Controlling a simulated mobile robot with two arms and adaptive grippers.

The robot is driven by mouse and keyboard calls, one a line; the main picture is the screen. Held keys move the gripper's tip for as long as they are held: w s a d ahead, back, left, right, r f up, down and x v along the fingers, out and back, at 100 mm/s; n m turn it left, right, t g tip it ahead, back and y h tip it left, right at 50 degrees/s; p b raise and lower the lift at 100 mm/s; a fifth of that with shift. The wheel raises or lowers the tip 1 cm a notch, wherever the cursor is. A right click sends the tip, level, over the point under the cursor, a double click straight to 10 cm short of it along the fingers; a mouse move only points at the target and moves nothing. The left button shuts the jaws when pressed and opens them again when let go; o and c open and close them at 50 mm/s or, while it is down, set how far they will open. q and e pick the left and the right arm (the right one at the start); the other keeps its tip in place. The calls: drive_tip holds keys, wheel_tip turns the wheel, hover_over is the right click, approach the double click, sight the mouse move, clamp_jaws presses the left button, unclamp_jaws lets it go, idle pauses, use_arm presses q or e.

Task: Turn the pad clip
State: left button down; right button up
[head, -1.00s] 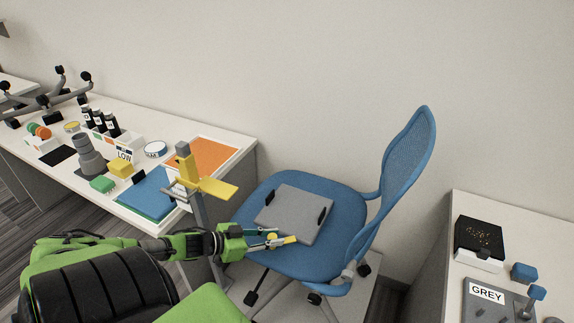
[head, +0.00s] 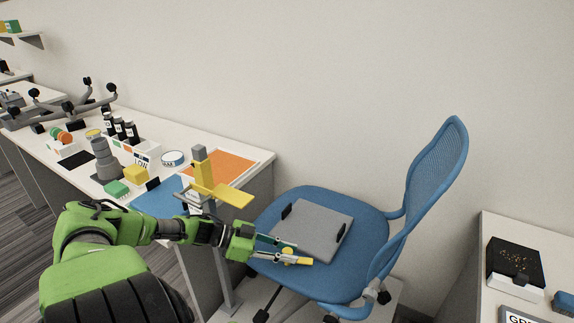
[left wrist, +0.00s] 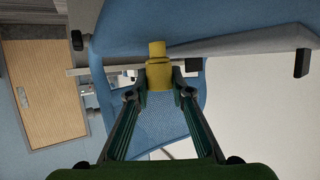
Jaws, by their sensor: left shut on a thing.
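The yellow pad clip (head: 300,260) sits by the near edge of a grey pad (head: 318,228) on the seat of a blue chair (head: 377,222). My left gripper (head: 284,252) reaches in from the left and is shut on the clip. In the left wrist view the yellow clip (left wrist: 159,70) lies between the fingertips (left wrist: 159,95), its far end at the pad's edge. The fingers hide part of the clip, and I cannot tell how far it is turned. My right gripper is out of view.
A yellow flag-like piece on a grey post (head: 222,191) stands close above my left forearm. A white desk (head: 218,148) with blocks, bottles and an orange sheet is at the left. Another desk with a black tray (head: 515,262) is at the right. The chair back rises right of the pad.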

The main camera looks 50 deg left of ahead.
use_arm(q)
drive_tip(key=c, duration=1.8)
unclamp_jaws()
drive_tip(key=shift+v, duration=5.95)
drive_tip(key=shift+f, duration=0.1)
